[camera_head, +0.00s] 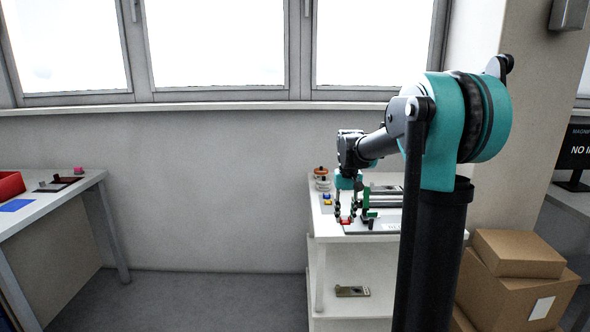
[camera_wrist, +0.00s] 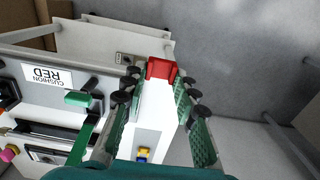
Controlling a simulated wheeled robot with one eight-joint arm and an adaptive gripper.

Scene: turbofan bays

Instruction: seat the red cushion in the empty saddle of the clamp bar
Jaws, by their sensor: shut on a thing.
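The red cushion (camera_wrist: 160,70) is a small red block between the fingertips of my gripper (camera_wrist: 158,84) in the wrist view. My gripper is shut on it. In the head view my gripper (camera_head: 346,207) points down over the left part of the white bench top, with the red cushion (camera_head: 346,222) at its tips. The fixture with the clamp bar, with green clamp parts (camera_head: 367,207), is just right of the gripper. In the wrist view a green handle (camera_wrist: 78,99) and a label reading "CUSHION RED" (camera_wrist: 47,77) show on the left. I cannot make out the empty saddle.
A lower shelf holds a small part (camera_head: 352,291). Cardboard boxes (camera_head: 517,278) stand at right. Another table (camera_head: 45,205) is at far left, with open floor between.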

